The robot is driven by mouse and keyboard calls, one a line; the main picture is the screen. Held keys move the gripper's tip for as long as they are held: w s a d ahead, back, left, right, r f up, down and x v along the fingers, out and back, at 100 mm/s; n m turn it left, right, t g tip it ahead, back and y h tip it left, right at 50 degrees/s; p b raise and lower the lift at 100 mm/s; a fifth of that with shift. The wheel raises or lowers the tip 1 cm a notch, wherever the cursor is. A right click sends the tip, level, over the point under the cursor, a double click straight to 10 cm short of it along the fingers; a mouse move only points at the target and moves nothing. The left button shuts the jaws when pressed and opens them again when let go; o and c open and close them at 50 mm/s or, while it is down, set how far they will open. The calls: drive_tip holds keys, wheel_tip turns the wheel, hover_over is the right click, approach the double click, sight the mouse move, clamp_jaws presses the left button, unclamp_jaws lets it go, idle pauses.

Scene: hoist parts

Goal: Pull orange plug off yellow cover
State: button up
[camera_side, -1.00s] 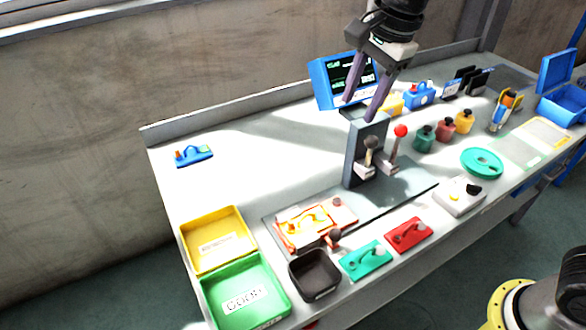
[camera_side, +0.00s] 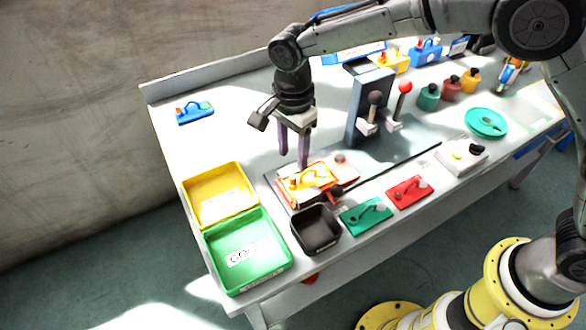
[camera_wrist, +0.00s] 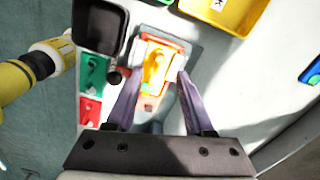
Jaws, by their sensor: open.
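My gripper (camera_side: 293,158) points down just above and behind the cover's left part. Its two purple fingers are apart with nothing between them. In the wrist view my gripper (camera_wrist: 160,74) frames the cover; contact is not visible.
A yellow tray (camera_side: 188,190) and a green tray (camera_side: 283,262) lie left; a black bin (camera_side: 316,243) is in front. Green (camera_side: 366,217) and red (camera_side: 410,191) plates lie right. A grey lever stand (camera_side: 360,103) rises behind. A blue cover (camera_side: 196,113) lies back left.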

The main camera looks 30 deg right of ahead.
sight(293, 176)
wheel_tip(293, 176, down, 7)
drive_tip(key=shift+r, duration=0.1)
idle(0.4)
clamp_jaws()
drive_tip(key=c, duration=0.8)
unclamp_jaws()
